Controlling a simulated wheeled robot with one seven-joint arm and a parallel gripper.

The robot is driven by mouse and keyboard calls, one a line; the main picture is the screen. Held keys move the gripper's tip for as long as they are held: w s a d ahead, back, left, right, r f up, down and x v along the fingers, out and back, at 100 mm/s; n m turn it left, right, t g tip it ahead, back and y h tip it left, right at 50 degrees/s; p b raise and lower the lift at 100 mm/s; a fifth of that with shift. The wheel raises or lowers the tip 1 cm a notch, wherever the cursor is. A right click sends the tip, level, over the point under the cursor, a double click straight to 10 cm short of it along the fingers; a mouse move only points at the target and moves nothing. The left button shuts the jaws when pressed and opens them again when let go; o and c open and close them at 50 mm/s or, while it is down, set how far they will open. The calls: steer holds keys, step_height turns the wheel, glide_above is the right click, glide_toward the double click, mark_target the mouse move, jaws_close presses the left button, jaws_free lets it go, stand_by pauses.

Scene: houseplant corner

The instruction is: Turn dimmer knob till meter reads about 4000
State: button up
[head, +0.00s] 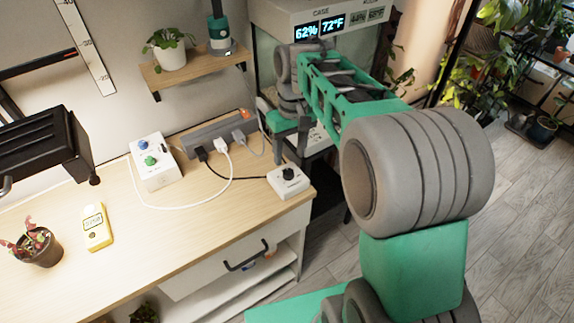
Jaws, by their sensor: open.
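The dimmer is a small white box with a black knob (288,173) on top. It sits near the right end of the wooden bench. A yellow handheld meter (97,234) lies on the bench at the left. Its display shows dark digits too small to read surely. My gripper (290,150) points down just behind and above the dimmer, at the bench's right edge. Its fingers are open and appear apart from the knob, with nothing seen between them. The arm hides part of the area behind it.
A white box with blue and green knobs (152,162) stands left of a grey power strip (212,133) with plugs and cables. A potted plant (38,247) is at far left. A black lamp (45,150) overhangs the bench. The bench's middle front is clear.

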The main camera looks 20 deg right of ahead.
mark_target(288, 171)
step_height(288, 171, down, 6)
steer(key=shift+a+f, duration=0.1)
steer(key=shift+f, duration=0.05)
steer(key=shift+c, duration=0.4)
jaws_close()
